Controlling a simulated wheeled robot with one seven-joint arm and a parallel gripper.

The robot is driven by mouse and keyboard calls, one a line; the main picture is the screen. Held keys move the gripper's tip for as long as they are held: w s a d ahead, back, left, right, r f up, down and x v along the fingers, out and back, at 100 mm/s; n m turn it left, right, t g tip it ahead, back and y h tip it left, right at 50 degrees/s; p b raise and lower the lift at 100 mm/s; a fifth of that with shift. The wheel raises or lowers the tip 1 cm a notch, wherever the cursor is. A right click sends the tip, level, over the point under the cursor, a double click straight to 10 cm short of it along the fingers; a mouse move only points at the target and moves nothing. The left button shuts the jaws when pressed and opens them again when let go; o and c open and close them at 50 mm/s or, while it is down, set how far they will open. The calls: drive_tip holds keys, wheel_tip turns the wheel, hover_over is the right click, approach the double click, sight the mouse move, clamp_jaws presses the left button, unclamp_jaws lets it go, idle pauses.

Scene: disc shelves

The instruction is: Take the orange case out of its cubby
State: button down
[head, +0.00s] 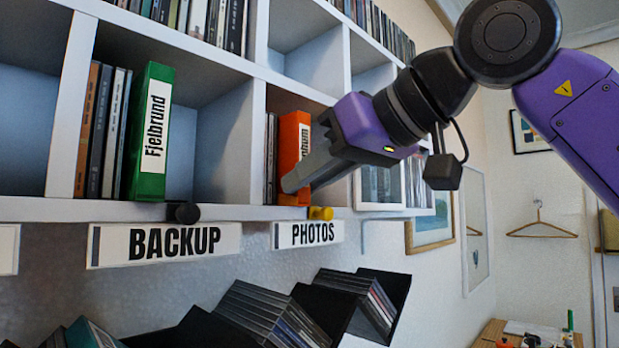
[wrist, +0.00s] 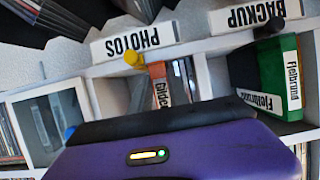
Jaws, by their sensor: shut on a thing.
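The orange case (head: 291,133) stands upright in the cubby above the PHOTOS label (head: 309,234), with a white label on its spine. In the wrist view a part of the orange case (wrist: 157,71) shows beyond my gripper's purple body. My gripper (head: 289,185) reaches in from the right, its grey fingers shut on the orange case at the cubby's front. The fingers cover part of the spine and its lettering.
Thin dark cases (head: 270,160) stand left of the orange case. A green case (head: 148,131) and other cases stand in the cubby above the BACKUP label (head: 165,243). A yellow knob (head: 320,213) sits on the shelf edge. Black racks of discs (head: 270,312) lie below. Room is free to the right.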

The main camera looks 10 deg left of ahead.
drive_tip(key=shift+d+r+p, duration=0.1)
drive_tip(key=shift+r+p, duration=0.15)
drive_tip(key=shift+p, duration=0.1)
drive_tip(key=shift+s, duration=0.15)
drive_tip(key=s+d+b, duration=0.2)
drive_tip(key=s+d, duration=0.8)
drive_tip(key=d, duration=0.3)
drive_tip(key=shift+s+d, duration=0.15)
drive_tip(key=shift+d, duration=0.05)
idle(1.8)
